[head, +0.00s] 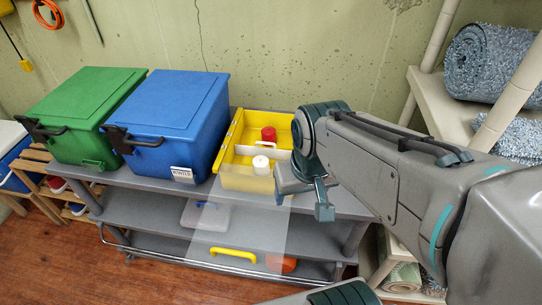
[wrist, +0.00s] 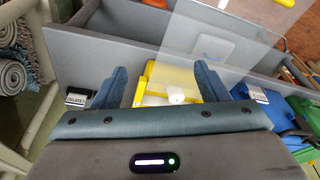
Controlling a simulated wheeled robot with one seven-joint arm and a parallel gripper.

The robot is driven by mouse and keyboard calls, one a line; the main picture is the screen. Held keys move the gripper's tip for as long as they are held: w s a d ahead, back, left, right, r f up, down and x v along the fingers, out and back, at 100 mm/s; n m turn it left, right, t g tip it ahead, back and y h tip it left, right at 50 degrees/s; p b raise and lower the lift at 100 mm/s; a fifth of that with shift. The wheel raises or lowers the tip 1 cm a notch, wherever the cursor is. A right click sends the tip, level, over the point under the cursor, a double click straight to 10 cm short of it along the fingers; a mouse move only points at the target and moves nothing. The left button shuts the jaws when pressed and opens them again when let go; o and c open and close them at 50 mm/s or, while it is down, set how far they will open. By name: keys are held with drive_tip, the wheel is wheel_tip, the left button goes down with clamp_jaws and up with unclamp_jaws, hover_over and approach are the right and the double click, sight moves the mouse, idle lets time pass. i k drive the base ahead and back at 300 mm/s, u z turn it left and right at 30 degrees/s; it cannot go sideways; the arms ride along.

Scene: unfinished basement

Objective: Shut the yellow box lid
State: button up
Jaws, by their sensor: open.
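The yellow box (head: 243,184) stands on the top shelf, right of the blue box. It is open at the top, and a red-topped item (head: 268,133) and a white item (head: 261,165) show inside. Its clear lid (head: 213,222) hangs down in front of the shelves, with a yellow handle (head: 233,252) near its lower edge. The lid also shows in the wrist view (wrist: 215,45). My gripper (head: 306,196) is open and empty at the box's right end, partly hiding it. In the wrist view the yellow box (wrist: 150,72) shows between the fingers.
A blue box (head: 180,105) and a green box (head: 85,105), both with closed lids, stand left of the yellow box on the grey shelf unit (head: 150,222). A metal rail (head: 190,262) runs along its front. A rack with rolled rugs (head: 490,62) stands at the right.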

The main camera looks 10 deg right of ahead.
sight(213, 251)
drive_tip(key=u, duration=0.5)
drive_tip(key=k, duration=0.65)
drive_tip(key=u, duration=1)
drive_tip(key=k, duration=0.7)
drive_tip(key=z, duration=0.3)
drive_tip(key=i, duration=0.8)
drive_tip(key=z, duration=0.7)
